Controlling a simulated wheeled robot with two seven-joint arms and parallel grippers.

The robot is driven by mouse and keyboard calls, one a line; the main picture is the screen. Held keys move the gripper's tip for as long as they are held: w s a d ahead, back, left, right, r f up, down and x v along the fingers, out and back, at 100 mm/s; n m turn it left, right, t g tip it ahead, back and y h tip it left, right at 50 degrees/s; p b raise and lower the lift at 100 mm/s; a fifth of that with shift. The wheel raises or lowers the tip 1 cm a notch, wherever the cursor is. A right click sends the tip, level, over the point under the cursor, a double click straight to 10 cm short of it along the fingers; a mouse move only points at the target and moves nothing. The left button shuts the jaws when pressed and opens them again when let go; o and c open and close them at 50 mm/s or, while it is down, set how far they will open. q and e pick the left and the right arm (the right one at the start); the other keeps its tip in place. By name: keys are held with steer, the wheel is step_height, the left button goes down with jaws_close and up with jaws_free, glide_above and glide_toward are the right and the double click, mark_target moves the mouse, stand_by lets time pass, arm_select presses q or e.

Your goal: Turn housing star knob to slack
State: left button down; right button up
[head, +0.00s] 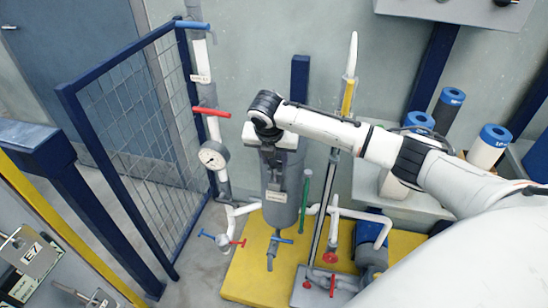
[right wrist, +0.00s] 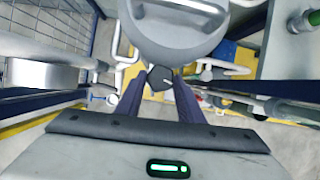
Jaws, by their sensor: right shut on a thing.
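The filter housing (head: 282,212) is a grey upright cylinder with a label on its front, standing on the yellow base. In the right wrist view its rounded grey top (right wrist: 180,40) with a handle fills the upper middle. The star knob (right wrist: 160,77) is a small dark knob at the housing's rim, between my right fingertips. My right gripper (head: 268,152) reaches the upper front of the housing from above. In the right wrist view its two dark fingers (right wrist: 160,92) are shut on the knob. In the head view my arm and gripper hide the knob. My left gripper is out of view.
A pressure gauge (head: 213,155) and a pipe with a red lever (head: 211,112) stand left of the housing. A blue mesh fence (head: 135,110) is further left. A green-handled rod (head: 305,190) stands close on the right. Blue-capped cylinders (head: 488,148) are at the right.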

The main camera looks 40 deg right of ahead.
steer(key=shift+s+d+n+t+y, duration=0.1)
steer(key=shift+n+t+y, duration=0.35)
steer(key=shift+n, duration=1.05)
steer(key=o, duration=1.1)
steer(key=shift+c, duration=0.2)
steer(key=v, duration=1)
steer(key=shift+r, duration=0.25)
